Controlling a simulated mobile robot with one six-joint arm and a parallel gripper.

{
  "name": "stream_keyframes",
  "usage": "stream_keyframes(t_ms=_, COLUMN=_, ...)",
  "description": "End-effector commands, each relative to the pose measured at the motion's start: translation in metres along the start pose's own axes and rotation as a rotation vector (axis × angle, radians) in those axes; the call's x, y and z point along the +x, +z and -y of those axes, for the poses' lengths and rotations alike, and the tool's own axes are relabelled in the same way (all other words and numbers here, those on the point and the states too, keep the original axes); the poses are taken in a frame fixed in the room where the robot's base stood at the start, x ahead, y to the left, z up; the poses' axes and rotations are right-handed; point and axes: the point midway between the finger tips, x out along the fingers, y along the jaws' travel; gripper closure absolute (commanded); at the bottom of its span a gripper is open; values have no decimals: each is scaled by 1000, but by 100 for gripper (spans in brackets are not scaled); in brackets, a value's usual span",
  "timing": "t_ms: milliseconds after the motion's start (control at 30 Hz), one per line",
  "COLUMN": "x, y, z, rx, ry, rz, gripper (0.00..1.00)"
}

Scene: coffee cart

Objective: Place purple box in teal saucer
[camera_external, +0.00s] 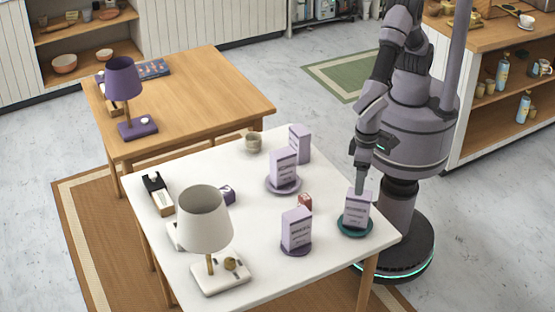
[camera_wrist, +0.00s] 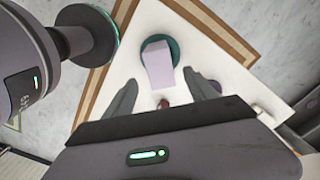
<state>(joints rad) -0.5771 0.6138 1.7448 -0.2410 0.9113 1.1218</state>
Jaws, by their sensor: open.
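A tall light purple box (camera_external: 358,208) stands upright on the teal saucer (camera_external: 354,231) at the right corner of the white table. In the wrist view the box (camera_wrist: 157,64) stands within the teal saucer (camera_wrist: 174,48), ahead of my fingers. My gripper (camera_external: 361,184) is just above and behind the box. In the wrist view my gripper (camera_wrist: 165,85) has its fingers spread apart with nothing between them. I cannot tell from the outside view how far the fingertips are from the box.
More purple boxes stand on the table: one on a purple saucer (camera_external: 296,251), one on a lilac saucer (camera_external: 283,190), one at the back (camera_external: 299,142).

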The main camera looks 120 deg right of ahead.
Motion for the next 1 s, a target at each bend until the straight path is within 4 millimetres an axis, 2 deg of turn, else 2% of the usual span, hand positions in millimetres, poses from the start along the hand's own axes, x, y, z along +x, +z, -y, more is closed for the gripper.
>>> stream_keyframes(t_ms=167, x=-10, y=-4, z=-3, rx=-2, ry=-9, rz=1, gripper=35)
stream_keyframes(t_ms=267, x=-56, y=-25, z=-24, rx=-32, ry=-70, rz=-2, gripper=35)
stream_keyframes(t_ms=300, x=-84, y=-36, z=-42, rx=-54, ry=-109, rz=-8, gripper=35)
stream_keyframes(t_ms=367, x=-127, y=-52, z=-78, rx=-99, ry=-174, rz=-28, gripper=35)
stream_keyframes(t_ms=400, x=-152, y=-58, z=-106, rx=-132, ry=-219, rz=-49, gripper=35)
stream_keyframes(t_ms=467, x=-181, y=-63, z=-150, rx=-182, ry=-282, rz=-92, gripper=35)
stream_keyframes(t_ms=500, x=-196, y=-61, z=-177, rx=-218, ry=-319, rz=-127, gripper=35)
stream_keyframes(t_ms=533, x=-203, y=-59, z=-196, rx=-244, ry=-343, rz=-156, gripper=35)
stream_keyframes(t_ms=600, x=-212, y=-51, z=-233, rx=-298, ry=-387, rz=-222, gripper=35)
stream_keyframes(t_ms=700, x=-214, y=-40, z=-265, rx=-356, ry=-419, rz=-296, gripper=35)
stream_keyframes(t_ms=800, x=-212, y=-35, z=-278, rx=-387, ry=-429, rz=-333, gripper=35)
stream_keyframes(t_ms=1000, x=-211, y=-34, z=-279, rx=-395, ry=-430, rz=-338, gripper=35)
